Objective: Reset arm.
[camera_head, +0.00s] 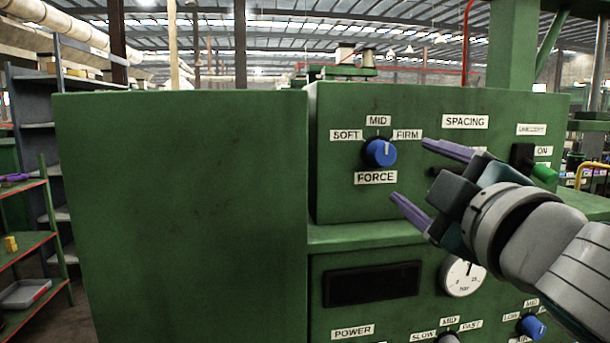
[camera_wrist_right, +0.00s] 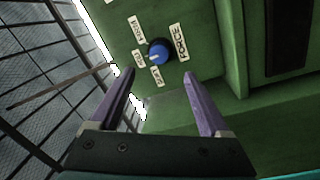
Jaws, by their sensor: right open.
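My right gripper (camera_head: 410,178) comes in from the right in the head view, in front of the green machine panel (camera_head: 345,115). Its two purple fingers are apart with nothing between them. The blue FORCE knob (camera_head: 380,153) sits on the panel to the left of the fingers, apart from them, under the labels SOFT, MID and FIRM. Its white mark points up and slightly right. In the right wrist view the open gripper (camera_wrist_right: 162,100) faces the panel, and the blue knob (camera_wrist_right: 158,51) shows beyond and between the fingers. My left gripper is not in view.
A green box (camera_head: 180,200) stands left of the panel. A dial gauge (camera_head: 463,277), a dark display (camera_head: 372,284) and another blue knob (camera_head: 531,326) are lower down. Red-edged shelves (camera_head: 35,240) stand at far left.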

